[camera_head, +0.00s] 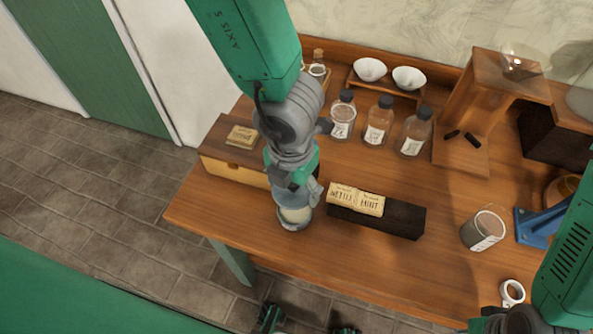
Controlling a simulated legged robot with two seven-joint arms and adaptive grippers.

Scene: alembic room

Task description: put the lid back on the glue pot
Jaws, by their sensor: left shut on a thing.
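A clear glass jar with pale contents (294,216), which looks like the glue pot, is at the table's front edge, left of the dark block. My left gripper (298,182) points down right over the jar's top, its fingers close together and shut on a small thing. The fingers and wrist mostly hide that thing, which seems to be the lid. I cannot tell whether it touches the jar's rim. My right arm comes in at the lower right; its fingers are out of view.
A dark block with paper labels (358,201) lies close right of the jar. A wooden box (229,161) stands left. Several dark-capped bottles (378,124) stand behind. A labelled jar (484,230) and a white ring-like object (512,292) are at the right. The front middle of the table is clear.

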